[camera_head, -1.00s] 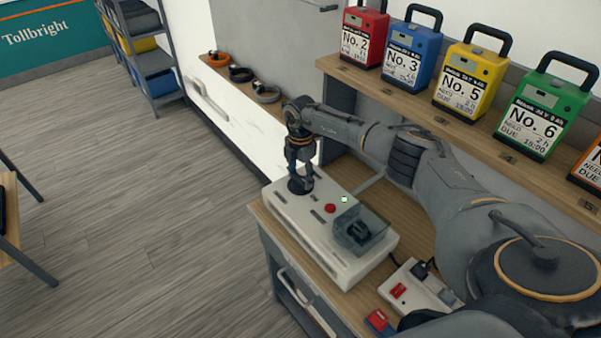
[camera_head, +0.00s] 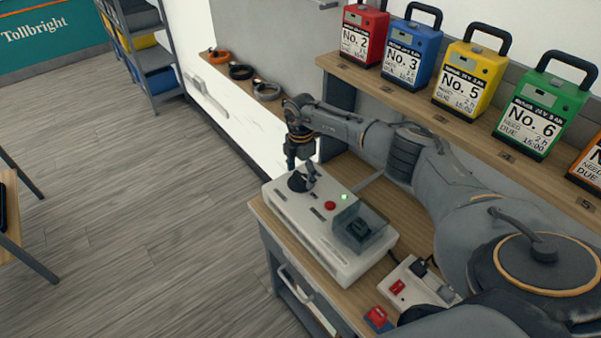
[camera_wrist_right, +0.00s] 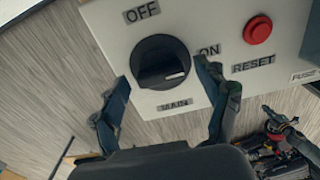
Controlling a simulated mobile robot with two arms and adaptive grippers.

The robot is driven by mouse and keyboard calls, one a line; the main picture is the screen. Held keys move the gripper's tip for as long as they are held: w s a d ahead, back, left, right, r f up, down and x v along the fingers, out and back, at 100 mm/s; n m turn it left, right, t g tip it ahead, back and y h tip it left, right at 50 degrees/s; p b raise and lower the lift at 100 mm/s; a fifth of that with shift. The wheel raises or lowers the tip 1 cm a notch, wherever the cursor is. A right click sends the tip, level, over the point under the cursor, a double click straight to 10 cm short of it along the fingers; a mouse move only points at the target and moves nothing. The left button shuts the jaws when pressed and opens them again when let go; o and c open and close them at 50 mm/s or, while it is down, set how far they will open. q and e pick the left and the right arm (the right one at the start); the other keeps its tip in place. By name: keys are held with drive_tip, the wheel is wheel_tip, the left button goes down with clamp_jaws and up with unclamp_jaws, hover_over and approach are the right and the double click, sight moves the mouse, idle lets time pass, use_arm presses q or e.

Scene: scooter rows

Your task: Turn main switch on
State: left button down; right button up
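The main switch is a round black knob (camera_head: 297,182) on top of a pale control box (camera_head: 335,252). In the wrist view the knob (camera_wrist_right: 158,58) carries a white mark at its lower right, on the side of the ON label (camera_wrist_right: 209,49). The OFF label (camera_wrist_right: 142,11) is above it and the MAIN label (camera_wrist_right: 174,105) below. My right gripper (camera_head: 302,170) is just above the knob. Its fingers (camera_wrist_right: 161,76) are spread, one on each side of the knob, holding nothing. My left gripper is not in view.
A red reset button (camera_head: 330,205) and a clear cover (camera_head: 361,229) are on the same box. A power strip (camera_head: 415,285) lies at its right. Coloured battery packs (camera_head: 465,78) stand on the shelf behind my right arm. The floor at left is open.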

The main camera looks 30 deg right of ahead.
sight(301, 175)
drive_tip(key=shift+r, duration=0.1)
wheel_tip(301, 175, up, 12)
idle(0.5)
idle(0.5)
